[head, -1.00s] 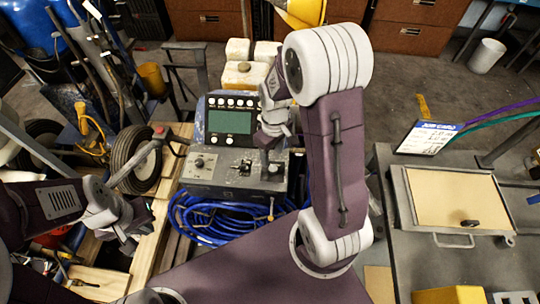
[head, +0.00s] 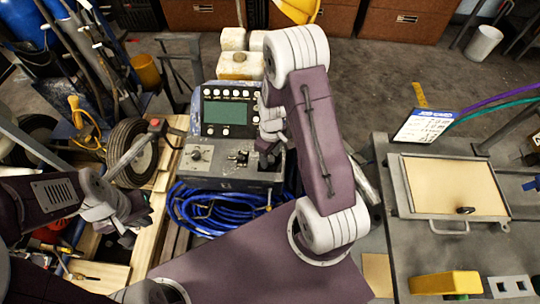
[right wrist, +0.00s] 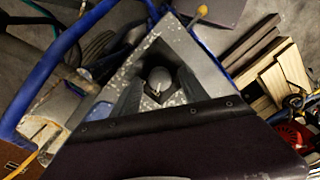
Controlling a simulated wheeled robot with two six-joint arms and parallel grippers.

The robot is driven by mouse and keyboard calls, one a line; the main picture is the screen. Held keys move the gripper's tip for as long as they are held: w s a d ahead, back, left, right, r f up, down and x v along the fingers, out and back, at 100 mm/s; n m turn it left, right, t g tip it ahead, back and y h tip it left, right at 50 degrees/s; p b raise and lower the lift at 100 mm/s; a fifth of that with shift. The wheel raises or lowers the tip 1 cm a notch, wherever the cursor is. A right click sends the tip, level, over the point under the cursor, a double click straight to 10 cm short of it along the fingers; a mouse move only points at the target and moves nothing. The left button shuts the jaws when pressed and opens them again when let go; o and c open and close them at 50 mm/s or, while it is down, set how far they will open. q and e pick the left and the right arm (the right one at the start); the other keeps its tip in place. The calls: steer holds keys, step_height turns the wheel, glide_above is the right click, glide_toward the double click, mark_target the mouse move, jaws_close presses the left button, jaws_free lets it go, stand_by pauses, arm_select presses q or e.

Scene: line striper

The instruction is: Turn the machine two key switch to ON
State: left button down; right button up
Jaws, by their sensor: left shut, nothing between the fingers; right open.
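The machine's grey control box (head: 222,177) stands below a panel with a green screen (head: 226,113) in the head view. My right gripper (head: 268,158) points down at the right end of the box and hides what sits there. In the right wrist view a round grey knob-like part (right wrist: 160,79), likely the key switch, shows between the open fingers of my right gripper (right wrist: 158,92). I cannot tell whether the fingers touch it or which way it is turned. My left gripper (head: 136,218) is shut and empty, well left of the box.
Coiled blue hose (head: 215,208) lies below the control box. A black wheel (head: 132,150) and wooden planks (head: 150,235) are to its left. A grey bench with a tan tray (head: 455,185) stands at the right, with a yellow block (head: 445,283) near its front.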

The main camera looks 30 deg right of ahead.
jaws_close()
steer(key=shift+m, duration=0.3)
steer(key=m+p, duration=0.2)
steer(key=m, duration=0.3)
steer(key=shift+r, duration=0.15)
steer(key=m+p, duration=0.2)
steer(key=m, duration=0.2)
steer(key=shift+m+p, duration=0.55)
steer(key=shift+m, duration=0.55)
jaws_free()
